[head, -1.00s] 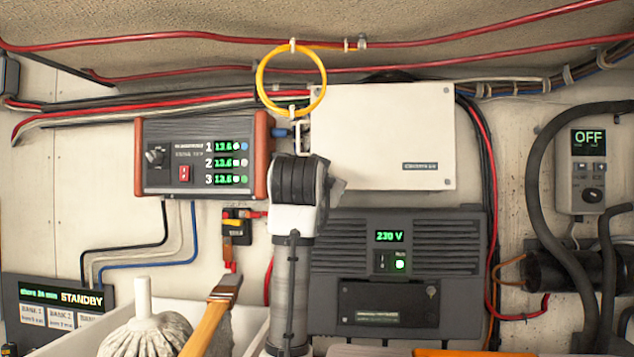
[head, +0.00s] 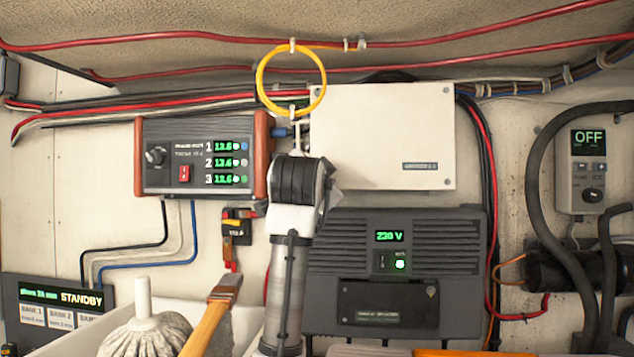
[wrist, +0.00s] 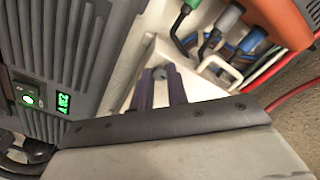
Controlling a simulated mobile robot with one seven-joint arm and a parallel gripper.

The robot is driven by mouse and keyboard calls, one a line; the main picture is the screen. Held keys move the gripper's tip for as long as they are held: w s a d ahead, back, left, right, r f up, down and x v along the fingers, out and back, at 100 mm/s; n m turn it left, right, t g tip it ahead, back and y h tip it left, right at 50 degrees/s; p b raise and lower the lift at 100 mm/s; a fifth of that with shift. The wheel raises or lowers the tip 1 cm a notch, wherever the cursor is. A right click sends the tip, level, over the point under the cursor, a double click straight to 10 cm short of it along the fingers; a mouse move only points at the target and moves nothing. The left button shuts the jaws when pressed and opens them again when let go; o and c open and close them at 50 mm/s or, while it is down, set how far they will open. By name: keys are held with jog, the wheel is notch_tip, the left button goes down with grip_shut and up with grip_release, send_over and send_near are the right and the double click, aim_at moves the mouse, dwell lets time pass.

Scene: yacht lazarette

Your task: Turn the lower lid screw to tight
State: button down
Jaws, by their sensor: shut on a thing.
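The cream box with its flat lid (head: 385,135) is on the wall at upper centre in the head view. Screws show at its right corners and its top left corner. Its lower left corner is hidden behind my arm. In the wrist view a pale corner of the box (wrist: 150,50) shows beyond my gripper (wrist: 160,74). The two dark purple fingers are shut on a small grey screw (wrist: 159,71) at that corner. Most of the screw is hidden between the fingers, so its turn angle cannot be read. In the head view my gripper is hidden behind my wrist.
The grey inverter (head: 460,245) reading 230 V is just below the box. The charger with orange-red ends (head: 260,155) is to the left. A yellow loop (head: 260,80) hangs at upper left. Cables run close around the box. A brush (head: 205,325) stands in front.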

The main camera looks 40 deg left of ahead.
jog(key=c, duration=1.4)
grip_release()
jog(key=shift+o, duration=0.2)
jog(key=shift+s, duration=0.1)
jog(key=b+v, duration=0.6)
jog(key=v, duration=0.7)
jog(key=shift+s+d, duration=0.2)
jog(key=shift+s, duration=0.1)
